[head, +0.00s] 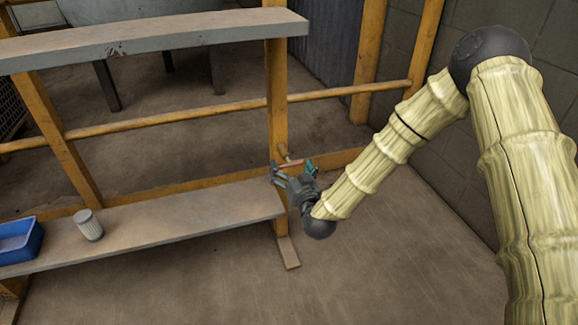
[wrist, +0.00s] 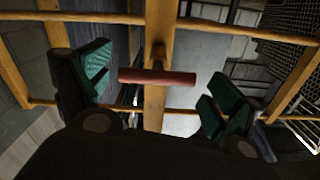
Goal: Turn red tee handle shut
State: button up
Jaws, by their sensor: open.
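The red tee handle (wrist: 157,76) is mounted on a yellow post (wrist: 159,30) and shows in the wrist view just above the picture's middle. Its bar lies nearly level, across the post. My gripper (wrist: 152,88) is open, with one green-padded finger at the left of the bar and one at the right. The bar lies between the fingers in the picture, with gaps at both ends; I cannot tell how far ahead it is.
A wooden shelf (head: 180,219) runs left of my gripper, bearing a pale ribbed cup (head: 88,225) and a blue bin (head: 20,240). A higher shelf (head: 150,38) and a yellow rail (head: 190,116) cross the frame. Floor at the lower right (head: 390,250) is clear.

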jog(key=v, duration=1)
jog(key=shift+s, duration=0.4)
jog(key=shift+d, duration=0.1)
jog(key=s+d+f+g+h, duration=0.1)
jog(key=s+d+f+g, duration=0.3)
jog(key=s+f, duration=0.55)
jog(key=s+d+f+g+h, duration=0.1)
jog(key=s+d+f+g, duration=0.35)
jog(key=f, duration=0.85)
jog(key=s+d+f+m+g+h, duration=0.1)
jog(key=s+d+f+g, duration=0.25)
jog(key=s, duration=0.55)
jog(key=s+d+f+g+h, duration=0.15)
jog(key=s+d, duration=0.25)
jog(key=s, duration=0.4)
jog(key=s+d+f+m+g+h, duration=0.1)
jog(key=s+d+f+g, duration=0.25)
jog(key=s, duration=0.55)
notch_tip(320, 180, up, 36)
jog(key=p, duration=3.5)
jog(key=shift+w+a+f+p, duration=0.15)
jog(key=shift+w+a+p, duration=0.2)
jog(key=shift+w, duration=0.05)
